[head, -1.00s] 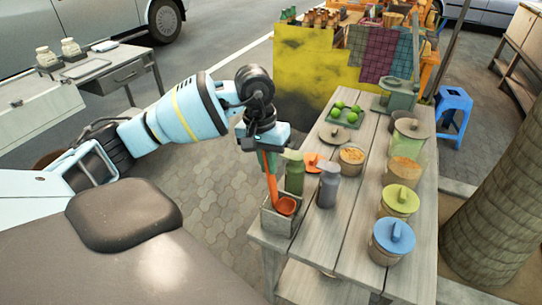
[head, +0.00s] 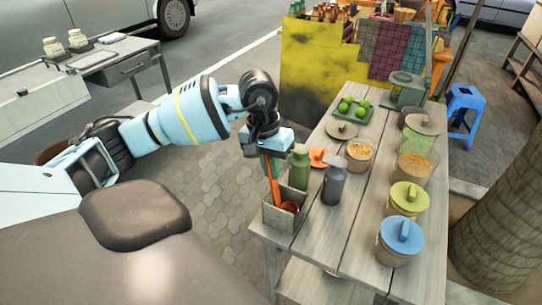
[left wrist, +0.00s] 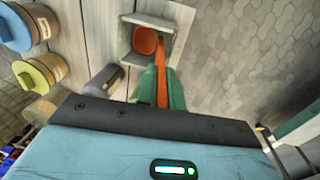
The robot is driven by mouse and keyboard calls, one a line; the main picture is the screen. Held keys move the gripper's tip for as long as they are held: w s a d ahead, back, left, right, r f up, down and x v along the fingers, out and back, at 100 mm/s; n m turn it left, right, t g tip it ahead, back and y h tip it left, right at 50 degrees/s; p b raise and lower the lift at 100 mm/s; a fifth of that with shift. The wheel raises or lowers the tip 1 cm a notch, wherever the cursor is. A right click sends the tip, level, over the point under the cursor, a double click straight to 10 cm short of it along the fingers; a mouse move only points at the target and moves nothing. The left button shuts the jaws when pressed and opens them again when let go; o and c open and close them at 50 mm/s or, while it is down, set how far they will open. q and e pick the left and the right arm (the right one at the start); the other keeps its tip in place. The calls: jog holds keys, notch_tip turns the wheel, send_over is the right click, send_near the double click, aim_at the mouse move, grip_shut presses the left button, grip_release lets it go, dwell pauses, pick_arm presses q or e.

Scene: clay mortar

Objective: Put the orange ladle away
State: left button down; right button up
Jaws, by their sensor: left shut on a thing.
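The orange ladle (head: 273,185) hangs upright from my left gripper (head: 270,160), which is shut on its handle. Its bowl (head: 290,207) is low in a small grey open box (head: 279,221), partly hidden by the wall. The box stands at the near left corner of the wooden table. In the left wrist view the ladle bowl (left wrist: 145,40) shows inside the rim of the box (left wrist: 150,20), and the handle (left wrist: 162,85) runs up between the fingers. I cannot tell whether the bowl touches the bottom. My right gripper is not in view.
Lidded tubs, such as a blue-lidded one (head: 400,240), line the table's right side. The table's middle planks are clear.

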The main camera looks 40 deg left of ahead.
pick_arm(q)
jog(key=c, duration=1.5)
grip_release()
jog(key=shift+o, duration=0.2)
jog(key=shift+r, duration=0.1)
jog(key=r, duration=0.4)
jog(key=a+r, duration=0.1)
jog(key=r, duration=0.1)
jog(key=shift+s+r, duration=0.15)
jog(key=shift+r, duration=0.65)
